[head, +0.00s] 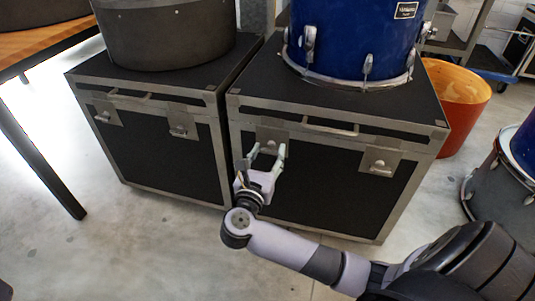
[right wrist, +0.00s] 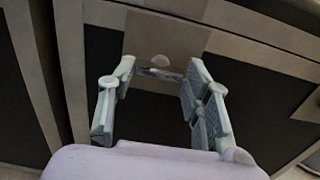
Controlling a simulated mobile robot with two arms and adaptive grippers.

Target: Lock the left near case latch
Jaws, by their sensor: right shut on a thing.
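My right gripper (head: 268,149) is at the front of the black case with silver edges (head: 330,175) that stands on the right. Its fingers are spread at the left latch of this case, whose metal plate (head: 272,134) shows just above the fingertips. In the right wrist view the latch plate (right wrist: 165,35) and its small handle (right wrist: 162,72) lie between the fingertips of the gripper (right wrist: 161,70). The gripper is shut on the latch. The fingers partly hide the latch in the head view, so its exact turn is unclear. My left gripper is not in view.
The case's right latch (head: 380,161) and middle handle (head: 330,127) are free. A blue drum (head: 350,40) stands on this case. A second black case (head: 155,150) with a dark drum (head: 165,35) stands close on the left. An orange bin (head: 458,105) is at the right.

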